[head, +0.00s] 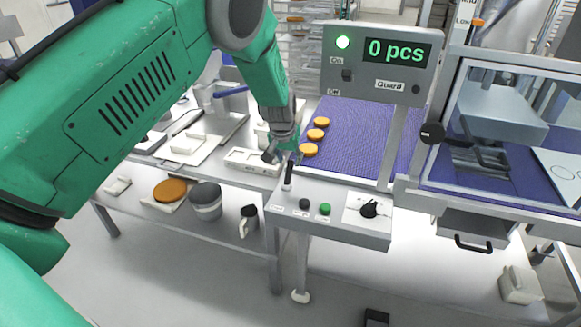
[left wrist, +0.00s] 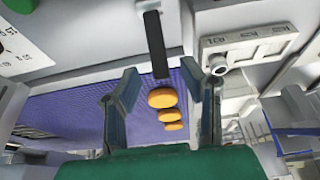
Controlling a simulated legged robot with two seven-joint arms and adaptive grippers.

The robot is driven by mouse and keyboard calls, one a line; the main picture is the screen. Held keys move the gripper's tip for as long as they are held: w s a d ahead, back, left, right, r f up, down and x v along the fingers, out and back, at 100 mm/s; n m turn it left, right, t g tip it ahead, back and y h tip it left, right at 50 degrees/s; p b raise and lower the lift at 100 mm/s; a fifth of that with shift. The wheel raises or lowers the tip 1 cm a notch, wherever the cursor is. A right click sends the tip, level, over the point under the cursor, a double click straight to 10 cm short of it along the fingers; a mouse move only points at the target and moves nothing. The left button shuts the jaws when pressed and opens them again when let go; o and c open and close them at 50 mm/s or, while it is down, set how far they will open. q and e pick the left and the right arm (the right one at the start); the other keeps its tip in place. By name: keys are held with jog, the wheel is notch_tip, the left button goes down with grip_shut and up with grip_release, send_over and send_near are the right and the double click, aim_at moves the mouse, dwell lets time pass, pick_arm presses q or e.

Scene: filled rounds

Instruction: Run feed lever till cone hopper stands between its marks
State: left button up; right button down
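The lever with a black grip (head: 288,174) stands up at the left end of the grey control box (head: 340,232). My left gripper (head: 284,148) is just above and behind it. In the left wrist view my left gripper (left wrist: 162,100) is open, and the black lever (left wrist: 155,45) shows ahead between the lines of its fingers, apart from both. At the upper right a scale reads "Low" with a cut-off label above, and an orange pointer (head: 477,22) sits beside it. I cannot make out the cone hopper. My right gripper is out of view.
Orange rounds (head: 316,134) lie on the purple belt (head: 352,135) behind the lever. A dial (head: 369,209) and green button (head: 325,209) sit on the box. A clear guard (head: 520,120) stands right.

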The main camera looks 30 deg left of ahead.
aim_at(286, 183)
pick_arm(q)
jog(key=v, duration=0.7)
jog(key=shift+w+d, duration=0.1)
jog(key=shift+f, duration=0.1)
dwell(0.6)
